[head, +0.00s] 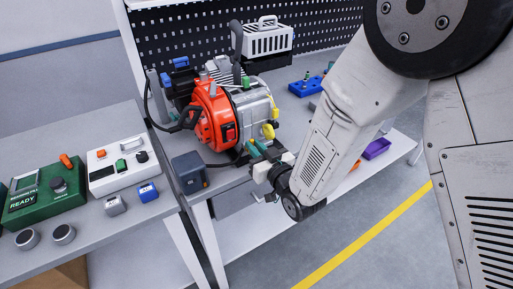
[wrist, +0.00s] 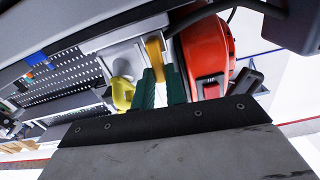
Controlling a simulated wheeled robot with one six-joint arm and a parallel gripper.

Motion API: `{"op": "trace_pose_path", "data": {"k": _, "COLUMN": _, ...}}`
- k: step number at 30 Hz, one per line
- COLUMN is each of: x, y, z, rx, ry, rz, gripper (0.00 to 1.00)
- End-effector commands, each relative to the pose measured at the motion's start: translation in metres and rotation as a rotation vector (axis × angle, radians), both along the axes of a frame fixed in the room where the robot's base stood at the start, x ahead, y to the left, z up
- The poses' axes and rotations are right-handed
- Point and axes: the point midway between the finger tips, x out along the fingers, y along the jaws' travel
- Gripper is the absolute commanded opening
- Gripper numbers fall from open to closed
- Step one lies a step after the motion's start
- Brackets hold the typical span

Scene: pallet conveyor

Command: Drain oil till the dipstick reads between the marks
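The orange and grey engine (head: 208,118) stands on the bench in the head view. Its orange housing (wrist: 205,55) also shows in the wrist view. Yellow parts (head: 269,131) sit on its right side, and a yellow part (wrist: 122,92) shows left of my fingers. My gripper (head: 256,147) is low at the engine's near right side. In the wrist view its two green fingers (wrist: 162,84) stand a little apart, with a brass-coloured piece (wrist: 154,50) at their tips. I cannot tell whether they clamp it. I cannot make out a dipstick reading.
A green box reading READY (head: 45,197) and a white control box (head: 120,165) stand on the left table. A dark grey box (head: 189,172) sits at the bench's near edge. A blue tray (head: 304,87) and purple bin (head: 377,148) lie to the right. Open floor lies beyond the yellow line.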

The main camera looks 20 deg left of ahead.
Motion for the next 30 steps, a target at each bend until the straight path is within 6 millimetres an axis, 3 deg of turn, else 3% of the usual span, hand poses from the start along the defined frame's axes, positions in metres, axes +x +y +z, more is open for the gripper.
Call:
{"op": "trace_pose_path", "data": {"k": 14, "x": 0.002, "y": -0.001, "z": 0.000, "rx": 0.057, "ry": 0.067, "rz": 0.002, "gripper": 0.00}}
{"op": "trace_pose_path", "data": {"k": 30, "x": 0.012, "y": -0.010, "z": -0.006, "rx": 0.361, "ry": 0.422, "rz": 0.002, "gripper": 0.00}}
